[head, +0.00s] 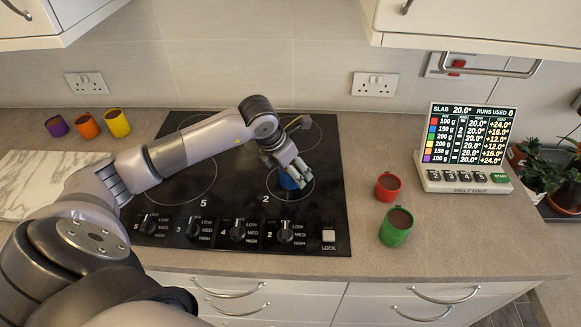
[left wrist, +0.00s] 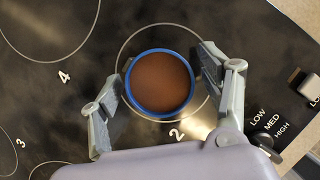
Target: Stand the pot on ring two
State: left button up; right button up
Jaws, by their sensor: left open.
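A blue pot (left wrist: 160,84) with brown contents stands upright on the black hob, inside the thin ring marked 2 (left wrist: 127,45). In the head view the pot (head: 288,182) is partly hidden by my left gripper (head: 294,175). In the left wrist view my left gripper (left wrist: 160,68) is open, with one finger on each side of the pot. Small gaps show between the fingers and the pot wall. My right gripper is not in view.
Red (head: 388,186) and green (head: 396,227) pots stand right of the hob (head: 240,215). Purple (head: 57,126), orange (head: 88,125) and yellow (head: 117,123) pots stand back left, behind a marble slab (head: 40,180). Control knobs (head: 238,232) line the hob's front. A display (head: 465,150) stands at right.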

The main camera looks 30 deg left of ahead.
pick_arm(q)
jog(key=shift+r, duration=0.25)
jog(key=shift+s+r, duration=0.1)
jog(key=shift+r, duration=0.2)
jog(key=b+v, duration=0.2)
jog(key=v, duration=0.9)
jog(key=shift+s, duration=0.2)
jog(key=shift+a, duration=0.1)
dwell(1.3)
